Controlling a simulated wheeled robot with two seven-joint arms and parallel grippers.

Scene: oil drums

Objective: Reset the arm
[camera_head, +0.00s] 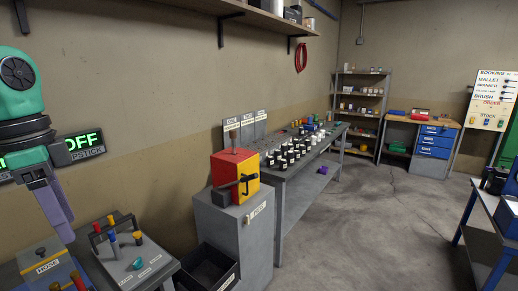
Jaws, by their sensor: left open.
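My left arm comes in at the left edge, with a green joint and a dark wrist. My left gripper (54,207) has long purple fingers and points down above the bench at the lower left. It is seen nearly side-on, is open and holds nothing that I can see. The fingertips are close to a grey panel (130,262) in the picture, but I cannot tell the gap. My right gripper is not in view.
A sign reading OFF (85,146) is on the wall behind the gripper. A HOSE-labelled box (47,267) and black bin (207,268) are low left. A red-yellow box (235,176) stands on a grey cabinet (240,230). Open floor (370,225) lies right.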

